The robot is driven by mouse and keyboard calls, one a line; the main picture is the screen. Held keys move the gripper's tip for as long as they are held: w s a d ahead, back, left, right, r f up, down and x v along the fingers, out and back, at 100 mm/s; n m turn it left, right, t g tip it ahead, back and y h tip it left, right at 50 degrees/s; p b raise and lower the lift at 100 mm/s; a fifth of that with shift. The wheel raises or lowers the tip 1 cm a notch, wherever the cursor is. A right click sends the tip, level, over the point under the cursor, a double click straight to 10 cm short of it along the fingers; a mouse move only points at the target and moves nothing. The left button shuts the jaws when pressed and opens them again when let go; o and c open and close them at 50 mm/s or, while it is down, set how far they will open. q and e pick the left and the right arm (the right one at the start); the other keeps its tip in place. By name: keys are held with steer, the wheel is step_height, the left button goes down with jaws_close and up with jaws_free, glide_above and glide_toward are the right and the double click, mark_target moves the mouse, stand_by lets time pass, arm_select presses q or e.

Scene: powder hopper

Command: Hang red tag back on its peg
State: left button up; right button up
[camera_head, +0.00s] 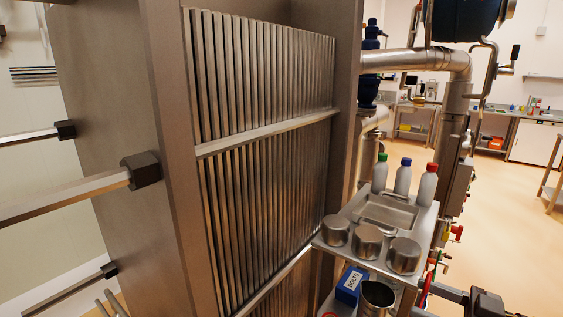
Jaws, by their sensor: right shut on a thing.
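My right gripper (432,291) comes in at the lower right corner, beside the metal cart. Its jaws are shut on a thin red piece, the red tag (424,289), seen nearly edge-on just right of the cart's lower level. The tag's lower part and any hole in it are hard to make out. I cannot pick out the peg for the tag in this view. My left gripper is not in view.
A metal cart (335,251) carries three steel cups, a shallow tray and three bottles with green, blue and red caps. Below are a blue box (350,285) and a steel jug (376,298). A large steel plate rack (180,150) fills the left. Pipework with small coloured valve handles (456,233) stands behind the cart. Open floor lies right.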

steer(key=w+a+f, duration=0.2)
steer(key=a+f, duration=0.2)
steer(key=f, duration=0.7)
steer(key=shift+w+a+f, duration=0.2)
steer(key=shift+a+f, duration=0.05)
steer(key=shift+f, duration=0.05)
steer(key=shift+s+d, duration=0.1)
steer(key=shift+s, duration=0.05)
steer(key=m+t+h, duration=0.1)
steer(key=h, duration=0.1)
steer(key=m+t+h, duration=0.3)
steer(key=m+t, duration=0.1)
steer(key=shift+f+h+b, duration=0.3)
steer(key=shift+f+h, duration=0.1)
